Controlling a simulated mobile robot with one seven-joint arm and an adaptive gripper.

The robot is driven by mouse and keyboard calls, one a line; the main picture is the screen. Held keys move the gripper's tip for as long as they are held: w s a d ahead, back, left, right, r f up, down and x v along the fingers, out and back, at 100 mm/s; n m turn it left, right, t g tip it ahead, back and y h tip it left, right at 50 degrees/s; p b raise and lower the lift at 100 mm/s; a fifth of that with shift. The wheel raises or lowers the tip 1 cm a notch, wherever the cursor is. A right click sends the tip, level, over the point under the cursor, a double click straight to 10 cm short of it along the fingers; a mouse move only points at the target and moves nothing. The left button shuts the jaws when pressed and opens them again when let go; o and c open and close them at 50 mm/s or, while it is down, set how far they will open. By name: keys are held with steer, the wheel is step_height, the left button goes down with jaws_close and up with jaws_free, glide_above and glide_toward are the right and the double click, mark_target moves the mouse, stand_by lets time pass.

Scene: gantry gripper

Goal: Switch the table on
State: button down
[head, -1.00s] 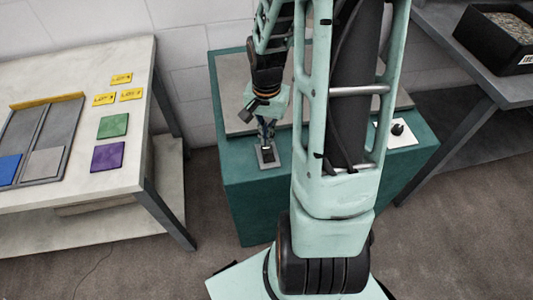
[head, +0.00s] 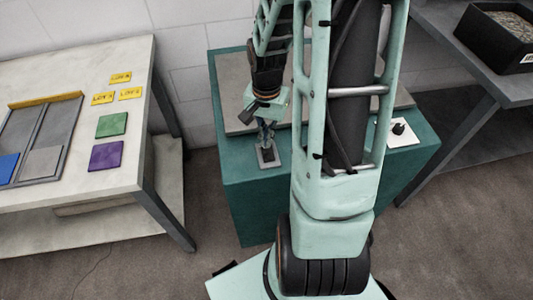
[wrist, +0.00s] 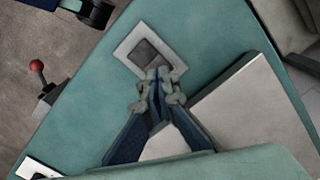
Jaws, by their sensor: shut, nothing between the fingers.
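The teal table (head: 240,190) stands ahead, partly hidden by my arm. A light plate with a dark rocker switch (wrist: 145,54) lies on its top near an edge; the switch also shows in the head view (head: 268,155). My gripper (wrist: 161,74) is shut and empty, with its fingertips pointing down at the near edge of the rocker. It also shows in the head view (head: 267,143), right above the switch. I cannot tell whether the fingertips touch the rocker, or which way it is tipped.
A black knob on a white plate (head: 399,131) sits on the table's right side. A grey slab (head: 233,88) covers much of the top. A red-balled lever (wrist: 37,66) shows beside the table. A pale bench with coloured tiles (head: 108,125) stands left.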

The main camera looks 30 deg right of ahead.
steer(key=shift+f+b, duration=0.55)
steer(key=shift+f, duration=0.15)
steer(key=shift+r, duration=0.1)
steer(key=shift+r+p, duration=2.85)
steer(key=shift+r, duration=0.65)
steer(key=shift+w, duration=0.1)
